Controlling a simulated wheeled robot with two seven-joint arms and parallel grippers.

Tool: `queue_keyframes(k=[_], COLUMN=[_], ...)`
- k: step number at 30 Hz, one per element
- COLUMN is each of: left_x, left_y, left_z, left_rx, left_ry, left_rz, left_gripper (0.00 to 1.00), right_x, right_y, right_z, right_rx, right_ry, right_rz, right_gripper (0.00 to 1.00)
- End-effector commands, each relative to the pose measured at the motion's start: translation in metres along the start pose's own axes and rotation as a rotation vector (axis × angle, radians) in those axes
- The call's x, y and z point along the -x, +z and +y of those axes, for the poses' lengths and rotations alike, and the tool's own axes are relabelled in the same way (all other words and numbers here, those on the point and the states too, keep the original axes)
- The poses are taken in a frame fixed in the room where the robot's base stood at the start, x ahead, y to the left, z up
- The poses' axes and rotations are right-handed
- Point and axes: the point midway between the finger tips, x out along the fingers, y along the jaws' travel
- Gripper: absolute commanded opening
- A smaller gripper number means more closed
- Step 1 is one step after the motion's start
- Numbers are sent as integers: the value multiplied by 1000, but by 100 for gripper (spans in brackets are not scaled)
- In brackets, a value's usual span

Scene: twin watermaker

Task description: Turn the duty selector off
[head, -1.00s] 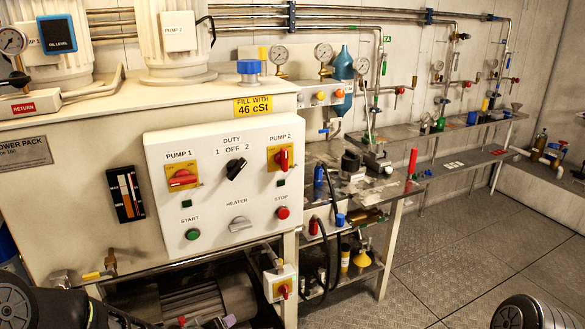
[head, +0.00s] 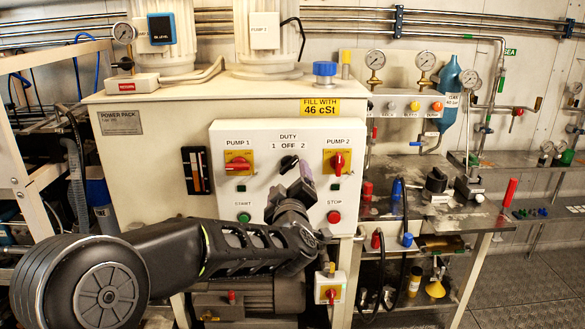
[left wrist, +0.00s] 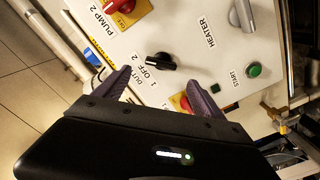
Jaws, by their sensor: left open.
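The duty selector (head: 289,164) is a black knob under the "1 OFF 2" label on the white control panel (head: 225,140). Its bar is tilted. I cannot tell surely which mark it points at. My left gripper (head: 303,182) is in front of the panel, just below and right of the knob in the head view. In the left wrist view the knob (left wrist: 160,62) lies ahead, between the lines of the two spread fingertips (left wrist: 160,80). The gripper is open and empty, with no visible contact. My right gripper is not in view.
The pump 1 switch (head: 238,163) and pump 2 switch (head: 337,162) flank the selector. The green start button (head: 244,217) and red stop button (head: 334,217) are lower. The heater knob (left wrist: 242,15) shows in the left wrist view; my gripper hides it in the head view.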

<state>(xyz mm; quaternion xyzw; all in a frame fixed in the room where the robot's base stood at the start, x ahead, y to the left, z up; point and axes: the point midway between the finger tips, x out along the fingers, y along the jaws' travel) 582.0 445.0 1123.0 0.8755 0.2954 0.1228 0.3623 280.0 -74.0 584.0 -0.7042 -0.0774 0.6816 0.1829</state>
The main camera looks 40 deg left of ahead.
Motion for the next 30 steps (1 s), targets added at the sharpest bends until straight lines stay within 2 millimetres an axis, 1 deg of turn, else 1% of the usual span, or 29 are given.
queue_keyframes(k=[4,7,15,19,23,30], left_x=[-5,-15,-56,-72,-78,-78], left_y=[0,0,0,0,1,1], left_z=[0,0,0,0,0,0], left_rx=[0,0,0,0,0,-1], left_ry=[0,-2,-1,-1,0,1], left_rz=[0,0,-1,-2,-2,-2], left_gripper=[80,80,80,80,80,80], right_x=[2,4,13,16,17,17], right_y=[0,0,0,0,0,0], right_z=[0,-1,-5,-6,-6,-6], right_rx=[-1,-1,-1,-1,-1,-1], right_ry=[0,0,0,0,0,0], right_rz=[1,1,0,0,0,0], right_gripper=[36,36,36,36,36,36])
